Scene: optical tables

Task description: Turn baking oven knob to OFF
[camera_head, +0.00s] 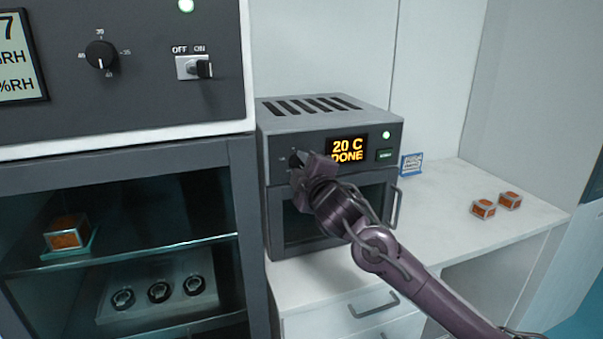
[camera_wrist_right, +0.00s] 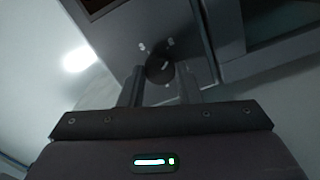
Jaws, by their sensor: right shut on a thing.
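The baking oven (camera_head: 290,125) is a small grey box on the white counter, with an orange display (camera_head: 347,149) reading "20 C DONE". Its black knob (camera_head: 297,160) sits at the left of the front panel, mostly hidden by my gripper in the head view. My right gripper (camera_head: 301,162) is at the panel. In the right wrist view the knob (camera_wrist_right: 160,68) lies between the fingertips of my right gripper (camera_wrist_right: 162,78), which is shut on it. The knob's pointer direction and OFF mark cannot be read. My left gripper is not in view.
A larger cabinet (camera_head: 125,150) with its own knob and OFF/ON switch stands close on the left. Two orange cubes (camera_head: 496,201) and a small blue-white card (camera_head: 411,164) are on the counter (camera_head: 450,220) at right.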

